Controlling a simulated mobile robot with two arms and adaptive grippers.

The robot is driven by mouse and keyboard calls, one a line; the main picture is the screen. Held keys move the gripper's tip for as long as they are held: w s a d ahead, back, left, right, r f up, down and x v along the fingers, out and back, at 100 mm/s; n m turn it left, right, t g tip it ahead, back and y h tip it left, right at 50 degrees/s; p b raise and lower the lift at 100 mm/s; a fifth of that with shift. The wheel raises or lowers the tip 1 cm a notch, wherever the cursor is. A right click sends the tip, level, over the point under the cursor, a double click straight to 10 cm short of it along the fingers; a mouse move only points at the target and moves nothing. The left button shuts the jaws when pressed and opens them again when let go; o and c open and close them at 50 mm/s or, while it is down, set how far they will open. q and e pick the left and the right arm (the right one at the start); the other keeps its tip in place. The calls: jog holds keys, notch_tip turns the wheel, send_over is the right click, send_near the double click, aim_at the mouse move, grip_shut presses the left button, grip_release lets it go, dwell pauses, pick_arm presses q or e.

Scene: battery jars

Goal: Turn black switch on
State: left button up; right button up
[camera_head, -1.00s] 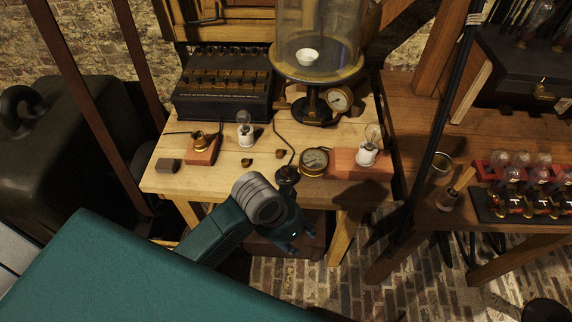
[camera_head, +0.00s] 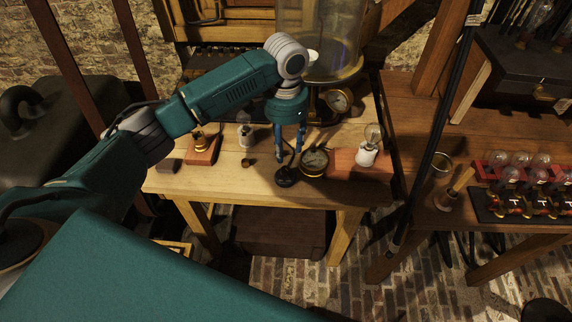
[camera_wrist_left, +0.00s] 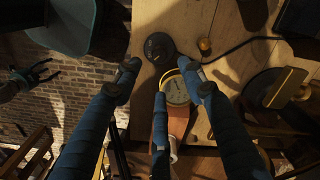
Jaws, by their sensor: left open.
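The black switch (camera_head: 286,177) is a round dark base at the front edge of the wooden table, left of a brass gauge (camera_head: 314,162). In the left wrist view the switch (camera_wrist_left: 158,48) is a black disc near the table edge, with the gauge (camera_wrist_left: 177,90) beside it. My left gripper (camera_head: 290,157) points down over the switch with its blue fingers apart. The left wrist view shows the open fingers (camera_wrist_left: 166,80) with nothing held. Contact with the switch cannot be told. A small dark claw (camera_wrist_left: 36,74), perhaps my right gripper, shows in the left wrist view.
A bulb on a white socket (camera_head: 367,150) stands right of the gauge on a reddish block. A glass bell jar (camera_head: 325,40) is behind. A brick-red block (camera_head: 203,150) with a brass piece lies to the left. A side table (camera_head: 410,120) stands at right.

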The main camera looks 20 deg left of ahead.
aim_at(286, 168)
pick_arm(q)
notch_tip(286, 168, down, 9)
jog(key=shift+f+p, duration=0.1)
jog(key=shift+p, duration=0.65)
jog(key=shift+c, duration=0.5)
